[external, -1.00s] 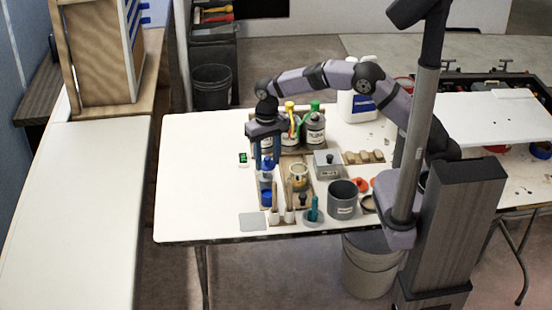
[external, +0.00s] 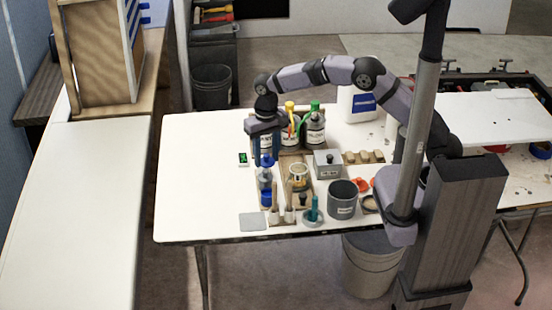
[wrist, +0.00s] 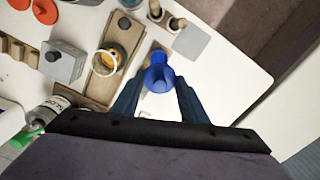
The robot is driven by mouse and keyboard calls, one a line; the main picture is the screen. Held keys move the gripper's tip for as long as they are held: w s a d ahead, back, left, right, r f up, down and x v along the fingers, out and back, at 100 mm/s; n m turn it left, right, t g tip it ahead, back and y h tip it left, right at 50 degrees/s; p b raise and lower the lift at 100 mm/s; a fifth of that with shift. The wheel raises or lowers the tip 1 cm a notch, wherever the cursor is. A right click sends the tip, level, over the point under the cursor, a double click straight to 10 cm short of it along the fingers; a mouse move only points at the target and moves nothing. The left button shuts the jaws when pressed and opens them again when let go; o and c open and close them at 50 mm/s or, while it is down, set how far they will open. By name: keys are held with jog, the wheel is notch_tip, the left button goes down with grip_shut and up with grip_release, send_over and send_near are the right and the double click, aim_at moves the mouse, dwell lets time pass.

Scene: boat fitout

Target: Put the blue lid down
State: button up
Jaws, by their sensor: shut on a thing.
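The blue lid (external: 266,160) is between the fingers of my gripper (external: 266,154), which is shut on it. In the wrist view the lid (wrist: 158,77) shows as a round blue shape between the fingertips of my gripper (wrist: 159,88). In the external view a pale, bluish jar (external: 264,180) shows just below the lid. I cannot tell whether the lid touches it. Another blue item (external: 266,198) stands in front of that jar. The fingers hide part of the lid's sides.
Labelled bottles (external: 315,132) are behind. Upright handled tools (external: 289,214) and a grey mat (external: 253,221) are in front. The white table (external: 200,180) is clear on the left.

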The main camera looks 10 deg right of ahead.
jog(key=b, duration=0.8)
send_over(253, 222)
jog(key=w, duration=0.1)
notch_tip(253, 222, down, 6)
jog(key=shift+s+f+p, duration=0.2)
jog(key=shift+f+p, duration=0.3)
jog(key=shift+f, duration=2.15)
jog(key=shift+s+f+p, duration=0.2)
jog(key=shift+f+p, duration=0.3)
jog(key=shift+f, duration=2.15)
jog(key=shift+f, duration=0.15)
jog(key=o, duration=1)
notch_tip(253, 222, up, 12)
jog(key=b, duration=0.2)
jog(key=shift+r, duration=0.2)
